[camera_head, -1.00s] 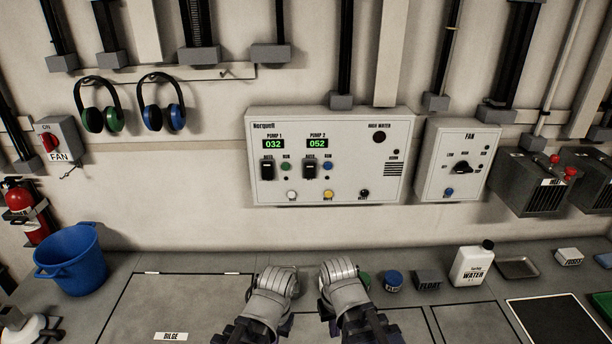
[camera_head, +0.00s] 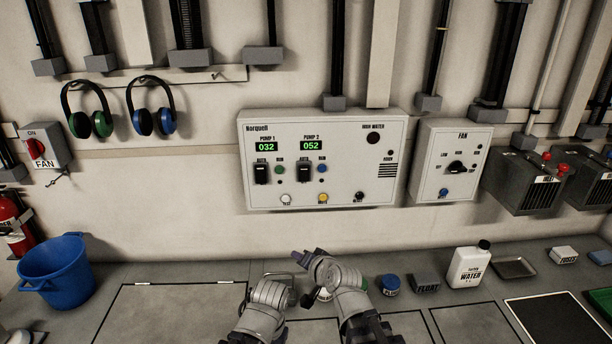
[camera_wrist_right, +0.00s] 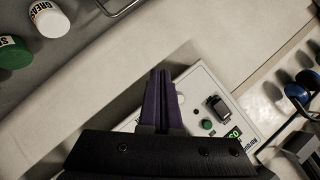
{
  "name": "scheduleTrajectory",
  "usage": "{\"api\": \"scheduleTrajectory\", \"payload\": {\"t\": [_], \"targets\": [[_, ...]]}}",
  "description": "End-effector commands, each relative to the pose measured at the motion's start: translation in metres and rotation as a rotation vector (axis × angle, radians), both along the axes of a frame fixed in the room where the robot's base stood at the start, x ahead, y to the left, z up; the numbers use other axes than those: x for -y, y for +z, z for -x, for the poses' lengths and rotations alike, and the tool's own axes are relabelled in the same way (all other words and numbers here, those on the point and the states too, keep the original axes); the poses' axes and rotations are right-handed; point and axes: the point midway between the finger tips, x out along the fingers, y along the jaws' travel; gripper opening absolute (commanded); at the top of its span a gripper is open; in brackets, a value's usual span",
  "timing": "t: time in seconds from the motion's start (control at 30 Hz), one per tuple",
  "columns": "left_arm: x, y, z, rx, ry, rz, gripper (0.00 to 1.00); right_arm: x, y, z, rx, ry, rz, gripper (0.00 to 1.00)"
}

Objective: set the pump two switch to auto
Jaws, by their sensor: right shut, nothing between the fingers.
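The Norquell panel (camera_head: 320,190) is on the wall ahead. Its pump two switch (camera_head: 305,171) is a black rotary or lever switch under the green "052" display (camera_head: 311,146), with a blue button at its right. I cannot read its position. The pump one switch (camera_head: 261,173) is to its left; a black switch beside a green button also shows in the right wrist view (camera_wrist_right: 218,108). My right gripper (camera_head: 298,256) is shut and empty, below the panel and apart from it; its dark fingers show in the wrist view (camera_wrist_right: 160,88). My left arm's gripper (camera_head: 284,284) is low, its fingers unclear.
A fan panel (camera_head: 450,165) is right of the pump panel. A blue bucket (camera_head: 55,272) stands left. Space before the panel is clear.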

Motion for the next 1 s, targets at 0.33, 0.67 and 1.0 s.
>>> {"api": "scheduleTrajectory", "payload": {"t": [0.33, 0.67, 1.0], "targets": [[0.000, 0.000, 0.000, 0.000, 0.000, 0.000, 0.00, 0.000, 0.104, -0.029, 0.329, -0.311, -0.541, 0.00], [0.000, 0.000, 0.000, 0.000, 0.000, 0.000, 0.00, 0.027, 0.138, -0.026, 0.456, -0.492, -0.804, 0.00], [0.000, 0.000, 0.000, 0.000, 0.000, 0.000, 0.00, 0.031, 0.140, -0.025, 0.468, -0.511, -0.827, 0.00]]}}
